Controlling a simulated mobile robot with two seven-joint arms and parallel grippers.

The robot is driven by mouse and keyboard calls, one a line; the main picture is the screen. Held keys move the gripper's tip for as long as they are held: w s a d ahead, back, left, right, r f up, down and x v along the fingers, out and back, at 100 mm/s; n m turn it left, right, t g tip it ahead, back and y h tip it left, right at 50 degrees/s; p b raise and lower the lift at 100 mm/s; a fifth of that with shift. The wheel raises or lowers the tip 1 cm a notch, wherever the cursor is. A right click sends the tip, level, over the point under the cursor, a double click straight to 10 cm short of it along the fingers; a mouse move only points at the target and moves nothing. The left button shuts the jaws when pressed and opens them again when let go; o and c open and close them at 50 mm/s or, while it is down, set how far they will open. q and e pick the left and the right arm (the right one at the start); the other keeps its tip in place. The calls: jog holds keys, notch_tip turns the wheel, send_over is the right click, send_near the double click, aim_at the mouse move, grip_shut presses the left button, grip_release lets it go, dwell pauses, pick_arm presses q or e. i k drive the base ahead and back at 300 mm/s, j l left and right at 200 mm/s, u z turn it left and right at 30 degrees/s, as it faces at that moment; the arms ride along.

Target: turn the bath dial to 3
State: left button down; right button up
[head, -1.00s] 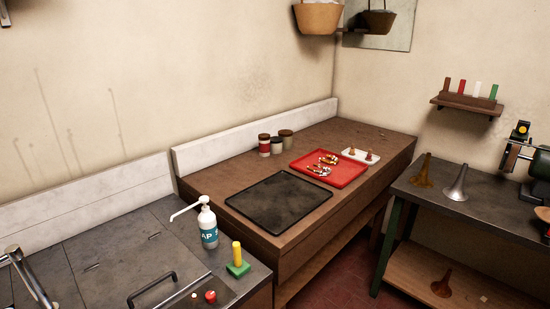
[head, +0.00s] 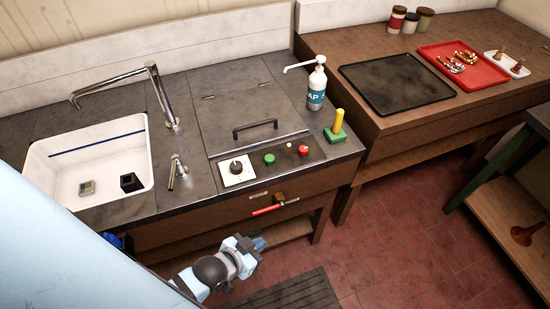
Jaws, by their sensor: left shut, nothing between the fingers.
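The bath dial (head: 236,168) is a dark round knob on a white square plate, at the left end of the control strip along the counter's front. Its marks are too small to read, so I cannot tell its setting. My left gripper (head: 260,243) is shut and empty, in front of the counter and below the dial, apart from it. My right gripper is out of view.
Beside the dial are a green button (head: 269,159) and a red button (head: 304,151). Behind them is a lid (head: 228,113) with a black handle. A small tap (head: 177,170) and a white sink (head: 100,150) are left. A soap bottle (head: 316,88) stands right. A red-handled tool (head: 267,210) is on the counter front.

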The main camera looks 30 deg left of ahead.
aim_at(235, 167)
jog(key=j+u, duration=0.1)
jog(key=u, duration=1.05)
jog(key=k+j, duration=0.05)
